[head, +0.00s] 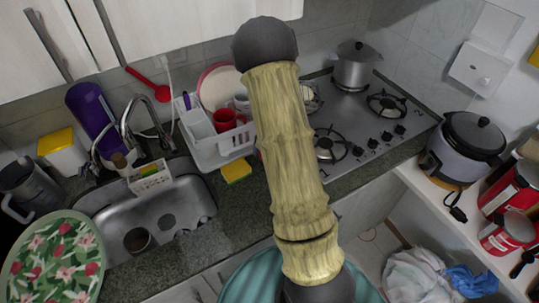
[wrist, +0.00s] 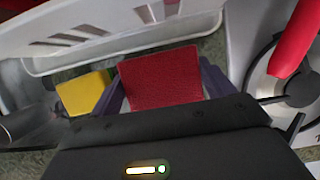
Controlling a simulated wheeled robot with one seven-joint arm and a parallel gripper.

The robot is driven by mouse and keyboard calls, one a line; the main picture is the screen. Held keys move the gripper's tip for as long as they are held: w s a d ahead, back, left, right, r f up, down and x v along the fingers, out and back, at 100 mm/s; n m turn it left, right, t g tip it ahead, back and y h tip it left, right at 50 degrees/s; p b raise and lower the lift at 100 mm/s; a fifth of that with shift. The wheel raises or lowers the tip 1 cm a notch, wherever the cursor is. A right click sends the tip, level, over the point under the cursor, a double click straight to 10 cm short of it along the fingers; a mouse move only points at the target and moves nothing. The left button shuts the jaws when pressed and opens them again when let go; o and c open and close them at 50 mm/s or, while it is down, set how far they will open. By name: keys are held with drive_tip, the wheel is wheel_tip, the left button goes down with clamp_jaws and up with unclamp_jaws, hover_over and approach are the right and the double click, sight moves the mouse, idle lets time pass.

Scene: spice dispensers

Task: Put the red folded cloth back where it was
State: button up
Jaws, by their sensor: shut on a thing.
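The red folded cloth (wrist: 160,78) shows in the wrist view as a flat red square. My gripper (wrist: 163,85) is shut on it, with a dark finger at each side. Below the cloth in the wrist view lies the grey counter, but I cannot tell whether the cloth touches it. In the head view my arm hides both the gripper and the cloth.
The white dish rack (head: 218,150) and yellow sponge (head: 236,171) are close by; in the wrist view the sponge (wrist: 82,92) is left of the cloth. The stove (head: 365,115) is right, the sink (head: 180,200) left. A red object (wrist: 293,40) overhangs a burner.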

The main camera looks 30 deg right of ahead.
drive_tip(key=shift+f+b, duration=0.55)
drive_tip(key=shift+f, duration=1.25)
drive_tip(key=shift+f, duration=0.1)
drive_tip(key=o, duration=0.9)
drive_tip(key=shift+r, duration=0.35)
drive_tip(key=p+v, duration=0.2)
drive_tip(key=v, duration=0.9)
drive_tip(key=shift+s+r+p, duration=0.2)
drive_tip(key=shift+s+p, duration=0.1)
drive_tip(key=shift+p, duration=0.05)
